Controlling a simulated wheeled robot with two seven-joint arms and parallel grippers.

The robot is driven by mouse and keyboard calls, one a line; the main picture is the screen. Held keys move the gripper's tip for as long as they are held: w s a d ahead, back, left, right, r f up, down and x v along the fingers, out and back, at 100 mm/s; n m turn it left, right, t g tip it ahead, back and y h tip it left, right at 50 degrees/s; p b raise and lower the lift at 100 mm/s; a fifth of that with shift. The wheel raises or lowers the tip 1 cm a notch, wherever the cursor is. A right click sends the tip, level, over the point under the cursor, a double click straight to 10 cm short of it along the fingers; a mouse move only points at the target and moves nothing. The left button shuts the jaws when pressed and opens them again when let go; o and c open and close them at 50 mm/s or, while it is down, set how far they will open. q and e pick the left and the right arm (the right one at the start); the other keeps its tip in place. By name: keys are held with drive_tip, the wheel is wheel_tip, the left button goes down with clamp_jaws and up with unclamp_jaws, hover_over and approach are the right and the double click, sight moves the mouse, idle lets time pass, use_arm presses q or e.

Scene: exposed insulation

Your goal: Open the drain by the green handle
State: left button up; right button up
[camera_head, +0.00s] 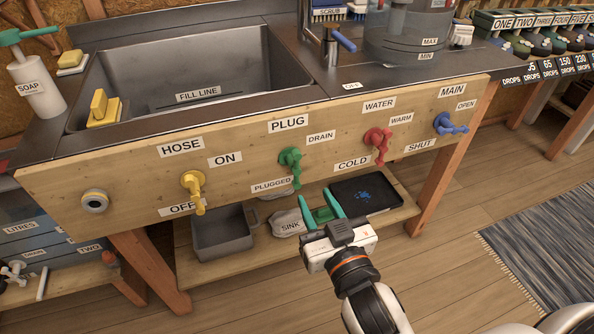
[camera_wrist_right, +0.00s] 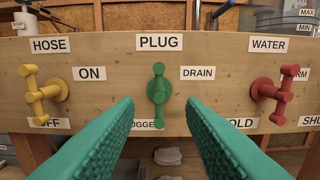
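The green handle (camera_head: 291,160) is on the wooden front board of the sink, under the PLUG label (camera_head: 288,124). It points down toward the PLUGGED label (camera_head: 270,186); the DRAIN label (camera_head: 321,137) is to its upper right. In the right wrist view the green handle (camera_wrist_right: 158,85) stands upright, centred between my two fingers. My right gripper (camera_head: 319,202) is open and empty, in front of the board and below the handle in the head view, apart from it. My left gripper is in neither view.
A yellow hose handle (camera_head: 193,187) is left of the green one and a red water handle (camera_head: 379,143) is right of it. A blue main handle (camera_head: 448,125) is farther right. A grey bin (camera_head: 222,235) and a dark tray (camera_head: 365,194) are on the shelf below.

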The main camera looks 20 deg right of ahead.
sight(298, 168)
drive_tip(key=w, duration=1.1)
drive_tip(key=shift+a, duration=0.2)
drive_tip(key=shift+c, duration=0.2)
drive_tip(key=shift+s, duration=0.1)
clamp_jaws()
drive_tip(key=shift+f, duration=0.1)
